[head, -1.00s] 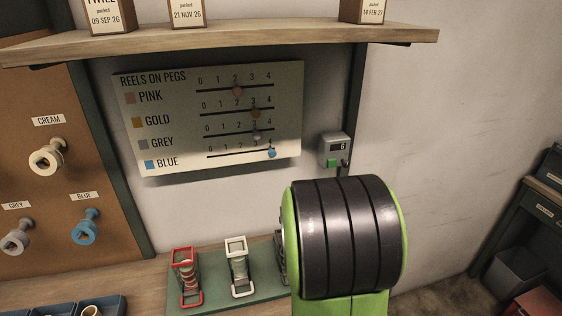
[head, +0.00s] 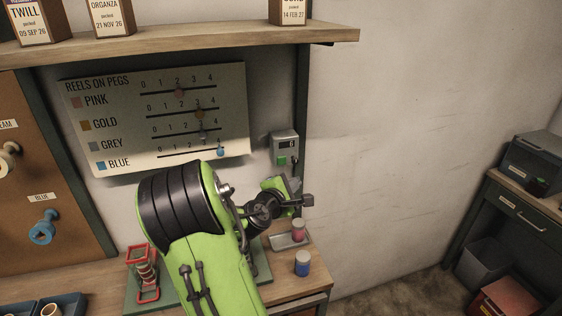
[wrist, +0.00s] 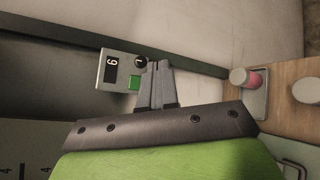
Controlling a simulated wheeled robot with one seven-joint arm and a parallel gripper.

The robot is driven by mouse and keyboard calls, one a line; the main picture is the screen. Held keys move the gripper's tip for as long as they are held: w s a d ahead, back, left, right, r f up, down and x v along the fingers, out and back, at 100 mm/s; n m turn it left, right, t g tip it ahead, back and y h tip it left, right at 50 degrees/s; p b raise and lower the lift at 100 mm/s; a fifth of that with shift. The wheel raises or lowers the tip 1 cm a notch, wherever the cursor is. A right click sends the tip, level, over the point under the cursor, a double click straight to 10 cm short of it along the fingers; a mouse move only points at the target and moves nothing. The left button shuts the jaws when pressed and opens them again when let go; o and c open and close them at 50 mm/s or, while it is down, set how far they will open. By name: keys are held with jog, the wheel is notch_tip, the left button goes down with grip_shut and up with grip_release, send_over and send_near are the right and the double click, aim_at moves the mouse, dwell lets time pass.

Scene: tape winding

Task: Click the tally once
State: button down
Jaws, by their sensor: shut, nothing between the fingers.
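The tally (head: 284,148) is a small grey box on the wall beside the dark post, with a dark one-digit display that reads 6 and a green button below it. In the wrist view the tally (wrist: 109,72) lies just left of the fingertips, turned on its side, with its green button (wrist: 134,84) and a round black knob (wrist: 141,61) facing the fingers. My gripper (head: 308,200) is below and slightly right of the tally in the head view. Its fingers (wrist: 158,66) are shut and empty. I cannot tell whether they touch the tally.
A reels chart (head: 155,115) hangs left of the tally, under a wooden shelf (head: 200,42). A pink-and-white jar sits in a small tray (head: 283,243) below my gripper, and a blue jar (head: 302,263) stands near the bench edge. The wall to the right is bare.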

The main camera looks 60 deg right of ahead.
aim_at(282, 160)
jog(key=w+d+p, duration=0.2)
jog(key=w+d, duration=0.3)
jog(key=shift+w+d, duration=0.3)
jog(key=shift+p, duration=0.35)
dwell(1.5)
jog(key=shift+w+d, duration=0.25)
jog(key=shift+d, duration=0.05)
jog(key=shift+w+d+p, duration=0.35)
jog(key=shift+w, duration=0.05)
dwell(0.8)
jog(key=shift+s+a, duration=0.15)
jog(key=shift+s+a+b, duration=0.3)
jog(key=shift+s+a, duration=0.2)
jog(key=shift+a, duration=0.05)
